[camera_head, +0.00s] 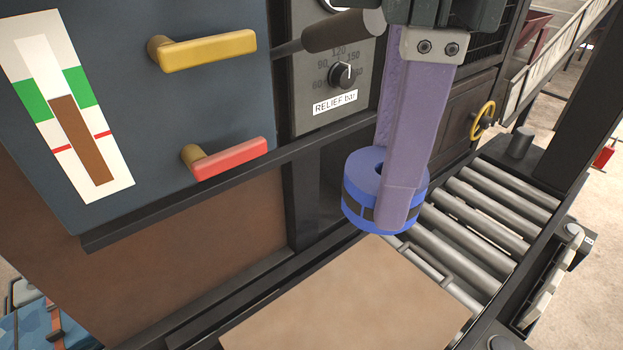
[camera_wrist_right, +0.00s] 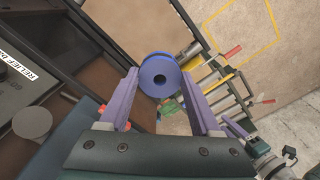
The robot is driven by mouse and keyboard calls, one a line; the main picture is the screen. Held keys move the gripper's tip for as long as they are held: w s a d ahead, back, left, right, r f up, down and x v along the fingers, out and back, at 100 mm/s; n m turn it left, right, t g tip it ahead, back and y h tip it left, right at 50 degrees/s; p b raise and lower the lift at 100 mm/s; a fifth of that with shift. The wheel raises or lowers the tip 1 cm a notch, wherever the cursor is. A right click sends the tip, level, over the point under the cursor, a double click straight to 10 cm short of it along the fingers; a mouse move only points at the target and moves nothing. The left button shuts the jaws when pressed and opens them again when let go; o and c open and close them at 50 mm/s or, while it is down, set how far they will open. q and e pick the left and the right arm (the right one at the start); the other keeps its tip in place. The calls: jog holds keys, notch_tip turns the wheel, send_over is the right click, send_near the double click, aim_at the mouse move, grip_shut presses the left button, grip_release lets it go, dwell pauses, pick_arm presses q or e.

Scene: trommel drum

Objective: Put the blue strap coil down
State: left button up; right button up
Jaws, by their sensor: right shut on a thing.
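The blue strap coil (camera_head: 362,168) is a thick blue ring with a dark band around its side and a hole in its middle. My right gripper (camera_head: 388,203) reaches down from the top with purple fingers and is shut on the coil, one finger covering part of its right side. In the right wrist view, the coil (camera_wrist_right: 148,74) sits between the two fingertips of the gripper (camera_wrist_right: 160,77). In the head view it appears above the near end of the rollers; its height over them is hard to tell. My left gripper is not in view.
A roller conveyor (camera_head: 508,190) runs to the right, with a brown flat surface (camera_head: 340,300) in front. A panel at left carries a yellow handle (camera_head: 208,50), a red handle (camera_head: 230,159) and a level gauge (camera_head: 67,105). A relief dial (camera_head: 342,76) and a yellow handwheel (camera_head: 483,120) are close by.

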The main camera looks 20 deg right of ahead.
jog(key=a+f+n+b, duration=0.1)
jog(key=f+n+b, duration=0.1)
jog(key=f+b, duration=0.5)
jog(key=f+n+b, duration=0.2)
jog(key=f+b, duration=0.5)
jog(key=f, duration=1.1)
jog(key=a+f+n+b, duration=0.1)
jog(key=f+b, duration=0.5)
jog(key=f, duration=0.6)
jog(key=shift+w+a+f+n+b, duration=0.15)
jog(key=shift+a+f+n+b, duration=0.2)
jog(key=shift+n, duration=0.35)
jog(key=shift+f+b, duration=0.65)
jog(key=shift+f, duration=1.6)
jog(key=shift+f, duration=0.15)
jog(key=o, duration=1.5)
jog(key=shift+c, duration=0.2)
